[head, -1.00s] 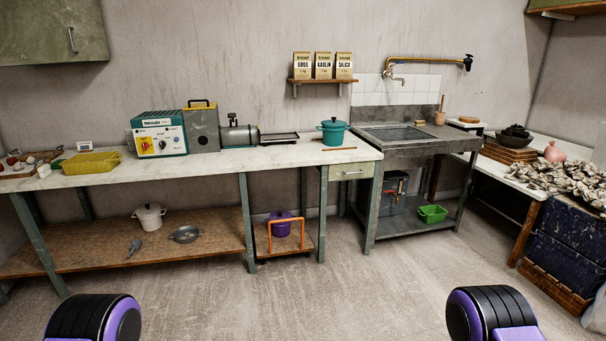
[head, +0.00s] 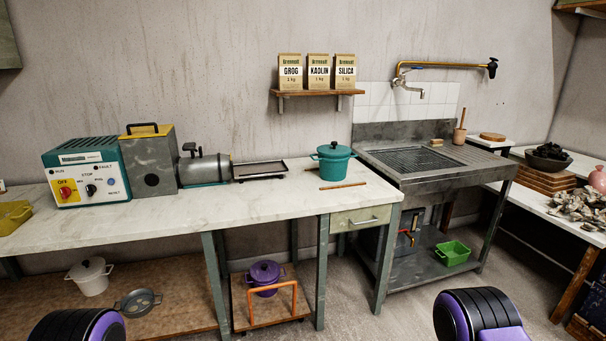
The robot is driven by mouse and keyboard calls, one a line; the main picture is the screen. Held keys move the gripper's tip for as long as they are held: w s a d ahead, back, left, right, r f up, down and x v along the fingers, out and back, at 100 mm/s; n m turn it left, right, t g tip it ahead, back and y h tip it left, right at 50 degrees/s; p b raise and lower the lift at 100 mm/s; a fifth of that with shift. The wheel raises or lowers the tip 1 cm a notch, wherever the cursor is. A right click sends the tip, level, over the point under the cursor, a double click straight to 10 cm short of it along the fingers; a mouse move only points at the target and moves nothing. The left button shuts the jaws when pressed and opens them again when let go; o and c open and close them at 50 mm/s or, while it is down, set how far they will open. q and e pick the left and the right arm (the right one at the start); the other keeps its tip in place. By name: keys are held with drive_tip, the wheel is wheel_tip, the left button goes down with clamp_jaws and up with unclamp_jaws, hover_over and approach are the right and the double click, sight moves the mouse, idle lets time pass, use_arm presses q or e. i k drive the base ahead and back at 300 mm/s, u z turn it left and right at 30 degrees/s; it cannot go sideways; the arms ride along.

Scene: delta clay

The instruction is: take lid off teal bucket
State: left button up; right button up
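The teal bucket (head: 334,169) stands upright on the right part of the white worktop, in the middle of the head view. Its teal lid (head: 334,149) sits on top, with a small knob. Two black and purple parts of my own arms show at the bottom left and bottom right. Neither of my grippers is in view, and both arms are well short of the worktop.
A metal tray (head: 260,170) lies left of the bucket and a thin brown stick (head: 343,186) in front of it. A sink (head: 420,161) stands to the right. A wall shelf (head: 318,93) with paper bags hangs above. The worktop's front is clear.

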sight(333, 149)
drive_tip(key=z, duration=2)
drive_tip(key=i, duration=1.75)
drive_tip(key=u, duration=2.9)
drive_tip(key=i, duration=0.9)
drive_tip(key=z, duration=0.05)
